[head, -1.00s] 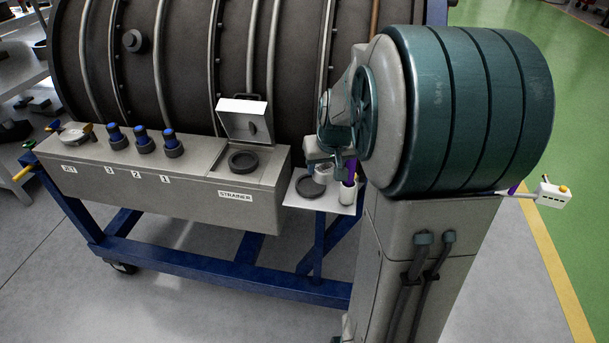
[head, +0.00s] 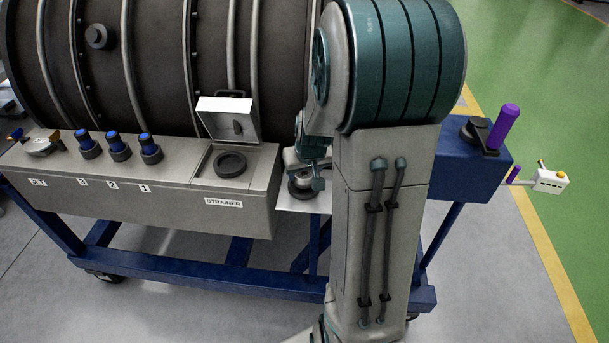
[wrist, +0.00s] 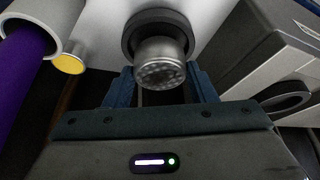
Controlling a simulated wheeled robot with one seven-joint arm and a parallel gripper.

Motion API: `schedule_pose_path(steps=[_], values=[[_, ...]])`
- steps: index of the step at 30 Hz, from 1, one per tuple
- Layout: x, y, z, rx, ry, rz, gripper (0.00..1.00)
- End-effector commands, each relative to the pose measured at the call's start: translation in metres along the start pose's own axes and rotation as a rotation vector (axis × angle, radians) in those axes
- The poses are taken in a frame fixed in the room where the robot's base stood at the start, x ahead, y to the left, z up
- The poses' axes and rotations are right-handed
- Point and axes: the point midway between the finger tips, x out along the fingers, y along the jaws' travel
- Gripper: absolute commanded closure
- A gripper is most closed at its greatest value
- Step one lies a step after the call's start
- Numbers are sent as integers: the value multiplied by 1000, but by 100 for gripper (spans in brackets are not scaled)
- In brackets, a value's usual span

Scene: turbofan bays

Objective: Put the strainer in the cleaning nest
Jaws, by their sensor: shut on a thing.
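The strainer (wrist: 160,65), a short metal cylinder with a perforated end, sits between my gripper's blue fingers in the wrist view. My gripper (wrist: 164,84) is shut on it. The cleaning nest appears to be the dark ring (wrist: 137,30) on the small pale tray. The strainer lines up with this ring and overlaps it; I cannot tell whether it touches or sits in it. In the head view my gripper (head: 309,172) is low over the tray (head: 293,207), right of the box labelled STRAINER (head: 222,202). The strainer is not clear there.
The box's hinged lid (head: 228,116) stands open behind a dark round port (head: 230,165). Several blue-capped knobs (head: 118,148) stand left of it. In the wrist view, a pale cup holding a purple item (wrist: 28,52) and a yellow-ended piece (wrist: 69,63) are close on the left.

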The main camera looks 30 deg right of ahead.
Motion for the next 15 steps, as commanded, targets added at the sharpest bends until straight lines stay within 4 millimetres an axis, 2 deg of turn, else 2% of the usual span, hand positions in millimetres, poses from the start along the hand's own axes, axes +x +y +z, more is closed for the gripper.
schedule_pose_path(steps=[3, 15], values=[[12, 0, 5, 0, -1, 0, 75], [18, 0, 7, 0, 2, 1, 75]])
